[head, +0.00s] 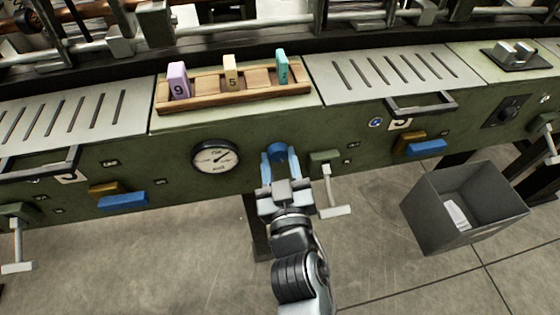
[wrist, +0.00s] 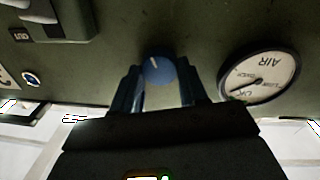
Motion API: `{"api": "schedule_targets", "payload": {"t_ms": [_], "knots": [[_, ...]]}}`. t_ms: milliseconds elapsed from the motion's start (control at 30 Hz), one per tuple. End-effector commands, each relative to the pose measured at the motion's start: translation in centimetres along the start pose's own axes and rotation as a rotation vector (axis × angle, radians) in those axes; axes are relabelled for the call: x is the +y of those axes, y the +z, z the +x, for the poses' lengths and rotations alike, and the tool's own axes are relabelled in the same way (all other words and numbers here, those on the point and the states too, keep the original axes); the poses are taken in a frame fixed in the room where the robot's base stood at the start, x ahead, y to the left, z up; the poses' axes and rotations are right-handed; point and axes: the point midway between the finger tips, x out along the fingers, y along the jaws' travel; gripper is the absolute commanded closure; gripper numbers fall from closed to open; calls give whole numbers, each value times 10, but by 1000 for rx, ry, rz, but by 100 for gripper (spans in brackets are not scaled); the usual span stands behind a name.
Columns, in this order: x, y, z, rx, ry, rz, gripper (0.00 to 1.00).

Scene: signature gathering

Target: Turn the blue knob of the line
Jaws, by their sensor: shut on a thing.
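The blue knob (head: 277,151) sits on the green front panel of the line, just right of a round dial gauge. My gripper (head: 279,166) reaches up to it from below, with one finger on each side of the knob, shut on it. In the wrist view the round knob (wrist: 158,70) shows between the two fingers (wrist: 160,90), with a short pale mark near its top. The lower part of the knob is partly hidden by my gripper.
The gauge (head: 215,156) is close on the left, and a green block with a pale lever (head: 333,198) is close on the right. A wooden rack (head: 204,98) with numbered tags stands above. A grey bin (head: 478,227) stands on the floor at right.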

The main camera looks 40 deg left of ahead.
Motion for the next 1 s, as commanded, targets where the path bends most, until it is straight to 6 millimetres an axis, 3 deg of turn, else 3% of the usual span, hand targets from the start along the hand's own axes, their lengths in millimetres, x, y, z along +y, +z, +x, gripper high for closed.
{"api": "schedule_targets", "payload": {"t_ms": [533, 567, 800, 1000], "knots": [[0, 1, 0, 1, 0, -33, 88], [0, 1, 0, 1, 0, -33, 55], [0, 0, 0, 2, 0, -32, 32], [0, 0, 0, 2, -1, -32, 32]]}}
